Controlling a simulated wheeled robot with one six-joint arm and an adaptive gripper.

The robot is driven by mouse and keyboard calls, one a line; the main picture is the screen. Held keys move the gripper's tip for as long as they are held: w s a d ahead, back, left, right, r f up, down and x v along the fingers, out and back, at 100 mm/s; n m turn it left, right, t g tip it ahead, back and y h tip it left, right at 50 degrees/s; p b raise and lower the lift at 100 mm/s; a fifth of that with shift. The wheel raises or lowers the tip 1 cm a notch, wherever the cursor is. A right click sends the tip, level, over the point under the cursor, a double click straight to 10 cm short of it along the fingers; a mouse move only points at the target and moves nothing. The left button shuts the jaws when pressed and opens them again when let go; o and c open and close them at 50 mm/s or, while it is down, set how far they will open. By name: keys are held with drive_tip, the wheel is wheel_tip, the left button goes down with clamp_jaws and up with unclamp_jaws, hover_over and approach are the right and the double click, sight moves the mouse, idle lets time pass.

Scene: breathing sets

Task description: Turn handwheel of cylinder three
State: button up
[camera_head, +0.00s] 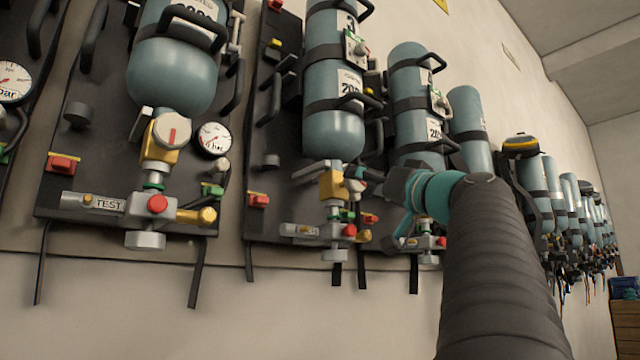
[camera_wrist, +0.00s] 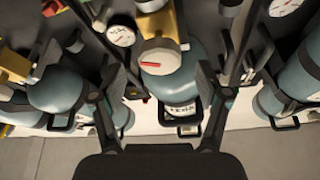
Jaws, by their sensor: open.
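In the wrist view a round grey handwheel (camera_wrist: 160,62) with a red mark faces me. My gripper (camera_wrist: 160,76) is open there, one finger on each side of the handwheel with gaps between. Nothing is held. I cannot tell how deep the fingertips reach.
A nearer cylinder (camera_head: 172,75) with its valve and a gauge (camera_head: 214,138) is at the left. Another cylinder (camera_head: 415,100) hangs right behind my gripper. Black handles, hoses and red and green fittings crowd the boards.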

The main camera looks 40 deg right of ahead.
drive_tip(key=shift+p+x, duration=0.5)
drive_tip(key=shift+x, duration=1.5)
drive_tip(key=c, duration=1.2)
drive_tip(key=shift+o, duration=0.2)
drive_tip(key=shift+d, duration=0.1)
